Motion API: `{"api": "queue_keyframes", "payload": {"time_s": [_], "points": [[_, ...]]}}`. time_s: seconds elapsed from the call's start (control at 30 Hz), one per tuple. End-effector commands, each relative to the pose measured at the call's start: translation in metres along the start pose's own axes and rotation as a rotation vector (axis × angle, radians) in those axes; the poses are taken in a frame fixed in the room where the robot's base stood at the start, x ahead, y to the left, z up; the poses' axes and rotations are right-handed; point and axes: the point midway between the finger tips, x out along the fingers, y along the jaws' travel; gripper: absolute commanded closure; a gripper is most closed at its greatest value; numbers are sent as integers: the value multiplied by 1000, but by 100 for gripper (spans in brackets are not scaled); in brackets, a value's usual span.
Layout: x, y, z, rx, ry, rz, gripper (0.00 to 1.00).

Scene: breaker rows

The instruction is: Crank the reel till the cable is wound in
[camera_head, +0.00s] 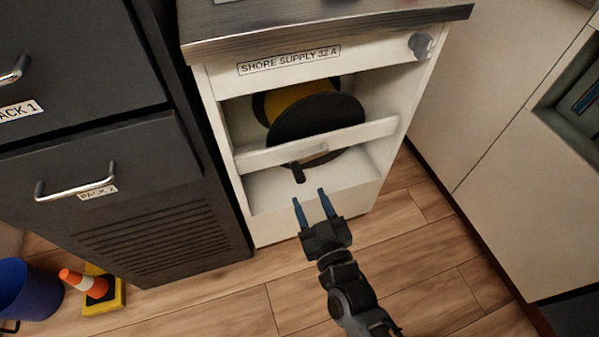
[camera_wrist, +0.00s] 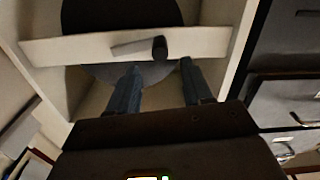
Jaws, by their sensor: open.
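The reel (camera_head: 314,117) is a black-flanged drum with yellow cable (camera_head: 287,98) on it, inside the white cabinet marked SHORE SUPPLY 32 A. A pale bar (camera_head: 352,136) crosses in front of it. In the wrist view the knob (camera_wrist: 159,47) shows ahead of the gap between my blue fingers (camera_wrist: 158,84). The cable's free end is not visible.
Dark drawers marked PACK 1 and PACK 2 (camera_head: 100,160) stand at the left. A traffic cone (camera_head: 84,283) and a blue bucket (camera_head: 28,290) are on the floor. A pale cabinet (camera_head: 510,130) stands at the right. The wooden floor (camera_head: 235,306) is bare around my arm.

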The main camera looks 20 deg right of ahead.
Motion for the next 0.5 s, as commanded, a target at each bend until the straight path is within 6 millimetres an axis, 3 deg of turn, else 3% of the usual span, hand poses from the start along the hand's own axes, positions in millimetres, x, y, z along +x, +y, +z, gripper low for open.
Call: {"api": "queue_keyframes", "payload": {"time_s": [0.17,0.5], "points": [[10,0,1,-50,1,0,50],[60,0,0,-46,1,0,50]]}}
